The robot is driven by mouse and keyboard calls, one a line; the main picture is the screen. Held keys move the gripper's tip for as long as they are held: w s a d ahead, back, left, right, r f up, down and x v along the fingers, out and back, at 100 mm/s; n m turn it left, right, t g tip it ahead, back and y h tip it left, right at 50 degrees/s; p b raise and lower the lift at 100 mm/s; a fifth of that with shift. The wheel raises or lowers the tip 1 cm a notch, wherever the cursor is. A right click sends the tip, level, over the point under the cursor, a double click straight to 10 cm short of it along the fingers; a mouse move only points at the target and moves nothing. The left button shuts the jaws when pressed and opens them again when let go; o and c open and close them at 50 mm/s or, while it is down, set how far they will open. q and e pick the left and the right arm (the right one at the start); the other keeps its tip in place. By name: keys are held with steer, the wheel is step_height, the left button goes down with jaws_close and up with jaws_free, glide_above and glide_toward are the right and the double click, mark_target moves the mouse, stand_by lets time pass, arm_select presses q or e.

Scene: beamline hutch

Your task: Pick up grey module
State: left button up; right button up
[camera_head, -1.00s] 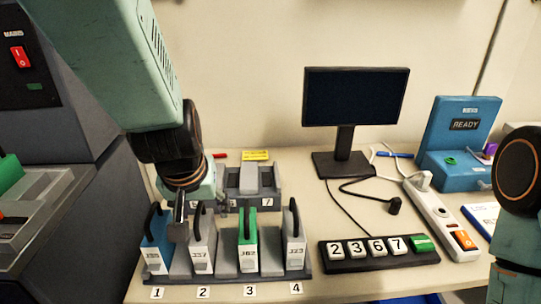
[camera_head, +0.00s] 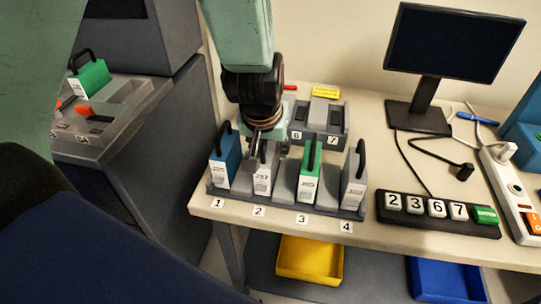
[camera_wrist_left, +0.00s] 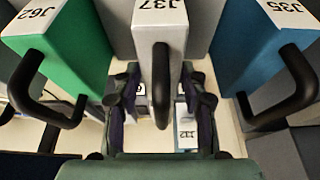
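A second grey module (camera_head: 354,185) stands in slot 4. My right gripper is not in view.
A blue module (camera_head: 225,160) in slot 1 and a green module (camera_head: 310,175) in slot 3 flank it closely. Behind are slots 6 and 7 (camera_head: 324,118). A button strip (camera_head: 438,215) lies to the right. Yellow (camera_head: 310,261) and blue (camera_head: 445,279) trays are below.

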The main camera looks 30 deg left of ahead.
arm_select(q)
steer(key=shift+r, duration=0.1)
jaws_close()
steer(key=shift+r, duration=0.15)
